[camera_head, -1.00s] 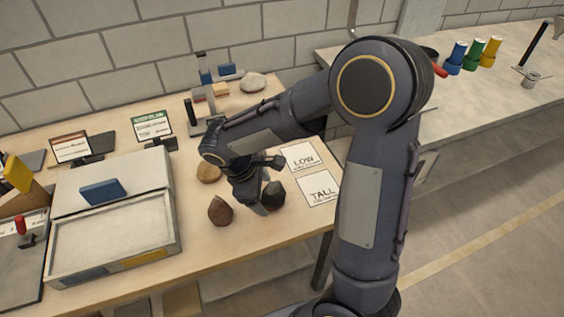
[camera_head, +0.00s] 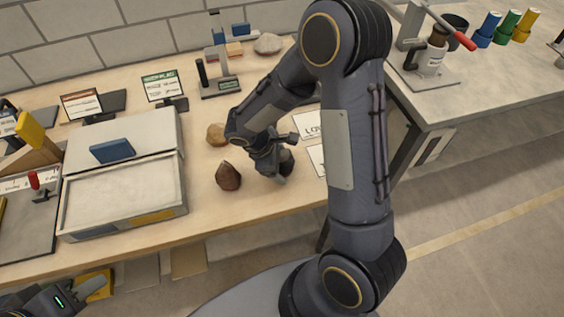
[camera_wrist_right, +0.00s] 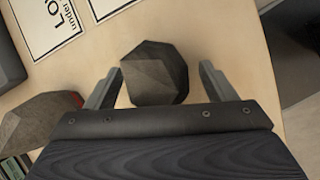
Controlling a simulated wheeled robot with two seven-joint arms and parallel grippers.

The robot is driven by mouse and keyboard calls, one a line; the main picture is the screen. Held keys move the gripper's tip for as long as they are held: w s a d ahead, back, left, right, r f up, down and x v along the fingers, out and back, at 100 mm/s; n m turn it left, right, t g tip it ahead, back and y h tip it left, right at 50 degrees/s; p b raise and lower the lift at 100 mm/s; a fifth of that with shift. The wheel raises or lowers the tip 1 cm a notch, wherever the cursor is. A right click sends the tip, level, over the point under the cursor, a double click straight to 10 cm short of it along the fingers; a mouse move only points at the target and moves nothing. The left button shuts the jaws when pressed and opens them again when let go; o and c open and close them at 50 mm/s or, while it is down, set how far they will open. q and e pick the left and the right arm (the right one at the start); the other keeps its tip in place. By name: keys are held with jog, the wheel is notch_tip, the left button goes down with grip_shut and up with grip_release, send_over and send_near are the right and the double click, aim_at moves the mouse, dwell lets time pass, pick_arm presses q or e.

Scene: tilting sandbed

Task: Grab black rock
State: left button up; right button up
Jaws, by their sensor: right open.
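The black rock (camera_wrist_right: 155,73) is dark and faceted and lies on the wooden table (camera_head: 270,199). In the right wrist view it sits between the two spread fingers of my right gripper (camera_wrist_right: 160,72), with a small gap to the right finger. In the head view the rock (camera_head: 287,160) is partly hidden behind my right gripper (camera_head: 279,172). The gripper is open and close around the rock. My left gripper (camera_head: 62,300) is at the bottom left edge, partly cut off, its fingers not clear.
A brown rock (camera_head: 228,176) stands left of my right gripper, a tan rock (camera_head: 216,134) behind it. Cards (camera_wrist_right: 43,25) lie beside the black rock. A sand tray (camera_head: 122,196) is at the left. The table's front edge is close.

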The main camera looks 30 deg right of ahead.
jog(key=c, duration=1.5)
jog(key=shift+r, duration=0.15)
